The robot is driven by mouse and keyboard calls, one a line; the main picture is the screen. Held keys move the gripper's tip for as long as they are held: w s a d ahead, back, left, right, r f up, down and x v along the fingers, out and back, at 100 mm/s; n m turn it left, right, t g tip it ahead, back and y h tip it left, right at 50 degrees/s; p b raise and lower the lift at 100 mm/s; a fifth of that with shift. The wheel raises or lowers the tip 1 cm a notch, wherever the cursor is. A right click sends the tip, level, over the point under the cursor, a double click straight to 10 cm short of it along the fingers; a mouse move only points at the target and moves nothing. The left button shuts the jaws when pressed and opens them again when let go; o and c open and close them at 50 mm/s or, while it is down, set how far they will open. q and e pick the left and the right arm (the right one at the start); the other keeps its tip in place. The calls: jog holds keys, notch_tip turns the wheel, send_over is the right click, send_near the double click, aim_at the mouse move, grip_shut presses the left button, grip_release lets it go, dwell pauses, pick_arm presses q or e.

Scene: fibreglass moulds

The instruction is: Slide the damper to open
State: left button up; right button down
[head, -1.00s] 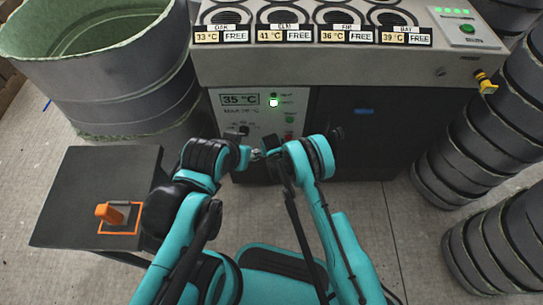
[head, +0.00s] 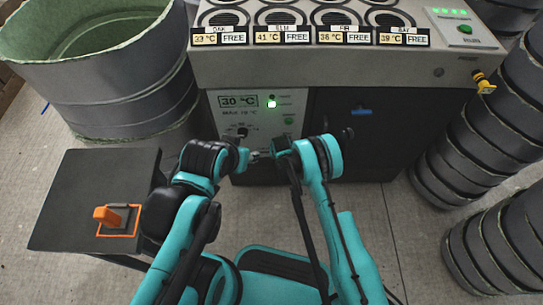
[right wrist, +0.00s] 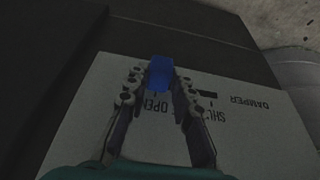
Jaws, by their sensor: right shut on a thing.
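The damper's blue slider knob (right wrist: 160,72) stands on a white panel (right wrist: 85,135) in the right wrist view. It sits beside the printed word OPEN, away from the word SHUT. My right gripper (right wrist: 158,82) is shut on the blue knob, one finger on each side. In the head view my right gripper (head: 276,148) is low at the machine's front, and the knob is hidden there. My left gripper (head: 250,156) is just left of it, apart from the panel as far as I can tell; its fingers are too small to read.
The machine's control panel (head: 245,115) has a dial and a display showing 30 °C. A large green-rimmed tub (head: 110,85) stands at the left. A small dark table (head: 75,190) holds an orange-handled item (head: 107,215). Stacked dark round drums (head: 455,150) stand at the right.

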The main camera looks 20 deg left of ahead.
jog(key=shift+d, duration=0.25)
jog(key=c, duration=1.3)
grip_release()
jog(key=shift+w, duration=0.1)
jog(key=v, duration=1.2)
jog(key=shift+d, duration=0.1)
